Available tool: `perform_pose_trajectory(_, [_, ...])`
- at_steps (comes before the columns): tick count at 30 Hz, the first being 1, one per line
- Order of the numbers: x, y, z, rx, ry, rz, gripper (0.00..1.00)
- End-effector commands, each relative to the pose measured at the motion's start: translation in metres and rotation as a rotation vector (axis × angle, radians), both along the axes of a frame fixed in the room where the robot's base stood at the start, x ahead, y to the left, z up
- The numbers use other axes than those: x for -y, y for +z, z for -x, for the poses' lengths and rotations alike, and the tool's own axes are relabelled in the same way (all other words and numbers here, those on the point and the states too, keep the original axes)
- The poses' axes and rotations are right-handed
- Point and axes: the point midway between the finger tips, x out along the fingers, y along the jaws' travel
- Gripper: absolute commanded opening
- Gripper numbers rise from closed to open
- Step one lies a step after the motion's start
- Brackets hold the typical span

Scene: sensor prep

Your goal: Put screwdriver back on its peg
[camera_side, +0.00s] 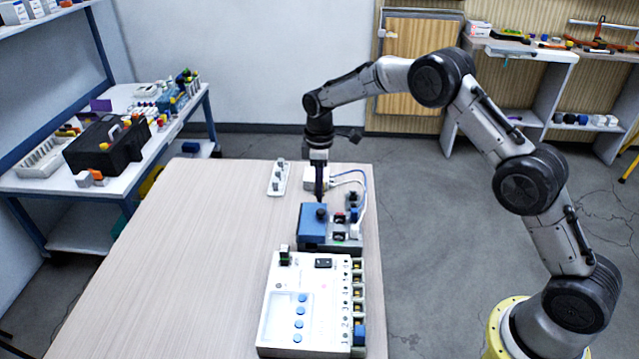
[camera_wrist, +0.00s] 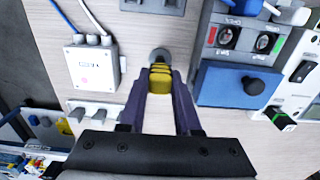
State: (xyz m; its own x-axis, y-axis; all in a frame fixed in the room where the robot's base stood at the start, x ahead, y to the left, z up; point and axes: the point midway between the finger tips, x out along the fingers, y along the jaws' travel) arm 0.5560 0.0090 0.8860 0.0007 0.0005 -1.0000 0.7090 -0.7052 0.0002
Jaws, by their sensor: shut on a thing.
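My gripper (camera_wrist: 160,85) is shut on a yellow and dark piece, which I take to be the screwdriver (camera_wrist: 160,76). A round grey end shows just beyond its yellow part in the wrist view. In the side view my gripper (camera_side: 319,194) points down over the table behind the blue box, and the held screwdriver cannot be made out there. A white holder with several grey pegs (camera_side: 277,178) stands on the table to the left of my gripper. It also shows at the lower left of the wrist view (camera_wrist: 95,112). I cannot tell which peg is the screwdriver's.
A small white box with cables (camera_wrist: 93,66) stands near my gripper. A blue box with a black knob (camera_wrist: 240,84) is close on the other side. A large white panel unit (camera_side: 305,300) fills the table front. The table's left side (camera_side: 190,240) is clear.

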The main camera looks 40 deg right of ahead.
Motion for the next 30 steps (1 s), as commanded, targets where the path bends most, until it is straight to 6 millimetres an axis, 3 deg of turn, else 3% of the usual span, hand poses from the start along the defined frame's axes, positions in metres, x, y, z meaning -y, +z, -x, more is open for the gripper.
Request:
perform_pose_trajectory(12, [0.0000, -0.0008, -0.0001, 0.000, 0.000, 0.000, 0.00])
perform_pose_trajectory(13, [0.0000, -0.0008, -0.0001, 0.000, 0.000, 0.000, 0.37])
perform_pose_trajectory(18, [0.0000, -0.0009, -0.0001, 0.000, 0.000, 0.000, 0.67])
perform_pose_trajectory(24, [0.0000, -0.0010, 0.0000, 0.000, 0.000, 0.000, 0.67])
perform_pose_trajectory(26, [0.0000, -0.0012, 0.0001, 0.000, 0.000, 0.000, 0.76])
perform_pose_trajectory(30, [0.0000, -0.0012, 0.0001, 0.000, 0.000, 0.000, 0.77])
